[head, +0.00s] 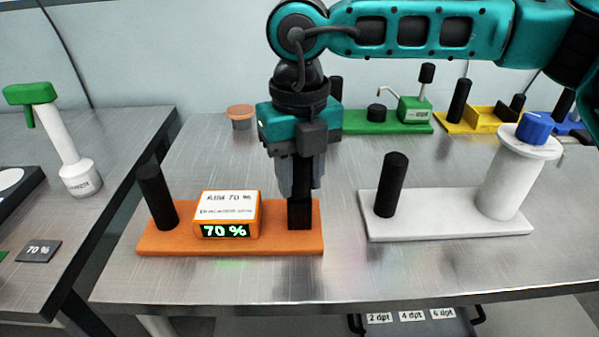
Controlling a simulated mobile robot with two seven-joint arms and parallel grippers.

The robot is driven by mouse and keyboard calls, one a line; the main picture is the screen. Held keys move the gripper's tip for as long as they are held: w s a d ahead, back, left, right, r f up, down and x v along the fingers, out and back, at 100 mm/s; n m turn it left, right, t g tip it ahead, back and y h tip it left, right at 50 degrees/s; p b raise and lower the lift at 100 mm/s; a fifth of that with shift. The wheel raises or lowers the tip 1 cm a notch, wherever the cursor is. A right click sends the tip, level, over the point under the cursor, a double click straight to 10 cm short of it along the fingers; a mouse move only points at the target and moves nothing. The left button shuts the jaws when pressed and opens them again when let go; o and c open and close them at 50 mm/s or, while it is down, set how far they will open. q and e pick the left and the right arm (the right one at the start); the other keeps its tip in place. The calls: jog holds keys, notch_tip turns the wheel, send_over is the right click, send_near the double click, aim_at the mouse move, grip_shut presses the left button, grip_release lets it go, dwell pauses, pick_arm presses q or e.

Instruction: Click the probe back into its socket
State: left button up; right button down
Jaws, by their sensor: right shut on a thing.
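The orange module (178,240) lies on the steel table with a black post at its left end. Its display box (227,212) shows "AIM 70 %" on top and a lit green "70 %" in front. My right gripper (300,185) points straight down over the right end of the orange base, shut on the black probe (299,214). The probe is upright, and its lower end meets the base where the socket appears to be. The socket itself is hidden, so I cannot tell if the probe is fully seated. My left gripper is not in view.
A white module (430,222) with a black post and blue-knobbed column stands to the right. Green (390,127), yellow (480,125) and blue modules stand behind. A left table holds a green-topped device (70,165) and a "70 %" card (39,250). The table front is clear.

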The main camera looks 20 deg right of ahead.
jog(key=c, duration=0.7)
grip_release()
jog(key=shift+f, duration=0.1)
jog(key=shift+o, duration=0.4)
jog(key=o, duration=0.5)
jog(key=shift+r+p, duration=2.45)
jog(key=shift+r, duration=2.1)
